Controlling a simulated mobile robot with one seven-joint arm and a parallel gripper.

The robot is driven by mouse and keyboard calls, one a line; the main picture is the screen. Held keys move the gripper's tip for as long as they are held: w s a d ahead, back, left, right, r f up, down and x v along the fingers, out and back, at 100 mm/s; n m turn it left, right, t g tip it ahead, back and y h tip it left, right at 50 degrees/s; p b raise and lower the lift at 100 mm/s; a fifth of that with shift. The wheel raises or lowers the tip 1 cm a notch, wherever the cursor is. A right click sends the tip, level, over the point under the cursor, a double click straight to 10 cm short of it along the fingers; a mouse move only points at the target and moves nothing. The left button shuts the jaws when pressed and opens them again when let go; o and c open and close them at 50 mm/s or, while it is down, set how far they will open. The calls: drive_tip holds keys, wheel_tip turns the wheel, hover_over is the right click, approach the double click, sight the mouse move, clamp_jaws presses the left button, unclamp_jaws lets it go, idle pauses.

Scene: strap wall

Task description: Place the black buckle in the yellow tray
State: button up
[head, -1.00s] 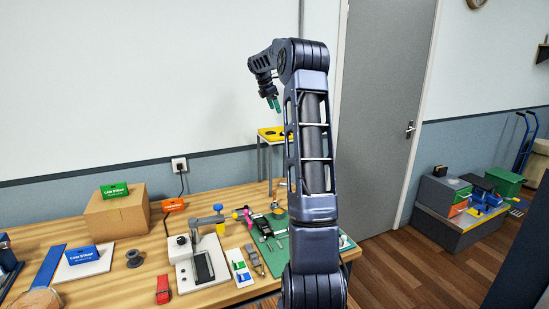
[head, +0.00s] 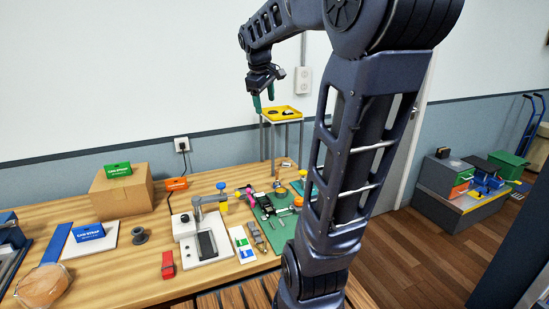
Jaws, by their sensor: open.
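The yellow tray (head: 297,117) sits on top of a small metal stand behind the workbench, near the wall. Small dark shapes lie in it; one may be the black buckle, but they are too small to be sure. My gripper (head: 264,98) hangs fingers down just above and left of the tray in the head view. Its two green-tipped fingers are apart, and I see nothing between them. Black items also lie on the green mat (head: 281,228) on the bench, and I cannot tell whether one is a buckle.
My arm hides the bench's right end. Open floor lies at right, before a grey platform (head: 458,208) with boxes.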

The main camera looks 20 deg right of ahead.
drive_tip(key=s+a+f+m+y, duration=0.1)
drive_tip(key=s+a+f+m, duration=0.1)
drive_tip(key=s+f, duration=0.3)
drive_tip(key=s+a+f+m+t+y, duration=0.1)
drive_tip(key=s+f+m, duration=0.4)
drive_tip(key=s, duration=0.9)
drive_tip(key=shift+s+a+f+t+y, duration=0.25)
drive_tip(key=shift+a+f+t+y, duration=0.05)
drive_tip(key=shift+a+f, duration=0.5)
